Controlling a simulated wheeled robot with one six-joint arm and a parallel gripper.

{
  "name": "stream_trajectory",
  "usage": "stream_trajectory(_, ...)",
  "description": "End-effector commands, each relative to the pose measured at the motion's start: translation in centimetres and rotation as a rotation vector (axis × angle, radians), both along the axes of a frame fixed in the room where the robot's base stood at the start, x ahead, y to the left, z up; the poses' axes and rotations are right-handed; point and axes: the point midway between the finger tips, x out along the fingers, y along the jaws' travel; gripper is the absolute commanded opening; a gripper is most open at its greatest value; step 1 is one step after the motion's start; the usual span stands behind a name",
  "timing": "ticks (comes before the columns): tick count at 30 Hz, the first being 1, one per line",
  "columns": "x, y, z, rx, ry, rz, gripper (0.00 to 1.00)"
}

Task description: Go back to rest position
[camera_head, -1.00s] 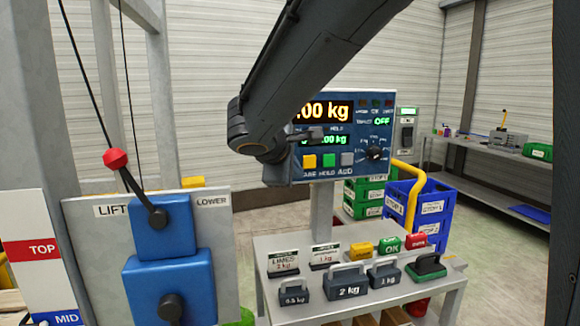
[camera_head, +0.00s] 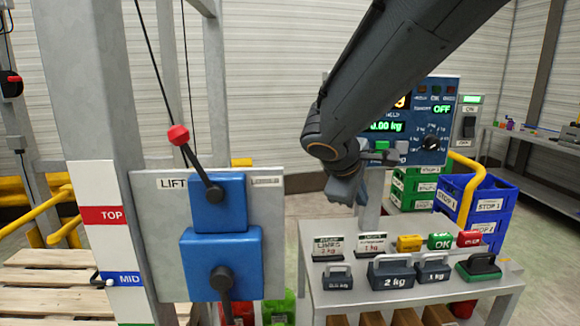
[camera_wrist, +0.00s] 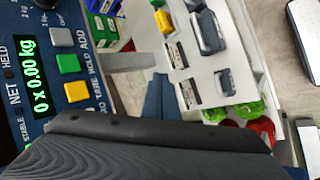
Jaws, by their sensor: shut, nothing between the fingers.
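My dark grey arm reaches in from the upper right in the head view and bends down in front of the weighing console (camera_head: 440,95). My gripper (camera_wrist: 160,85) shows in the wrist view as a narrow dark blue tip, shut and empty, above the weights table (camera_head: 310,240). In the head view its fingers are hard to make out against the console. The wrist view shows the console's 0.00 kg readout and its green, yellow and grey buttons close on the left.
A lift panel (camera_head: 265,230) with blue blocks and a red-knobbed lever (camera_head: 179,135) stands left. Weights, among them a 2 kg one (camera_head: 391,272), and colored blocks sit on the table. Blue (camera_head: 485,205) and green crates stand behind. Pallets (camera_head: 40,275) lie at far left.

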Motion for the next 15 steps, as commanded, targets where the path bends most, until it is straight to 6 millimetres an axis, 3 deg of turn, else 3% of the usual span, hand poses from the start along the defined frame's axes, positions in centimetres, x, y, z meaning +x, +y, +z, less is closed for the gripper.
stream_trajectory(1,-2.1,-0.8,-2.9,0.072,0.054,-0.069,0.00)
stream_trajectory(3,-5.1,-1.1,-6.5,0.184,0.117,-0.169,0.00)
stream_trajectory(6,-9.2,-1.1,-10.7,0.341,0.187,-0.325,0.00)
stream_trajectory(9,-12.8,-0.5,-13.9,0.487,0.231,-0.483,0.00)
stream_trajectory(15,-17.1,0.7,-17.3,0.685,0.258,-0.734,0.00)
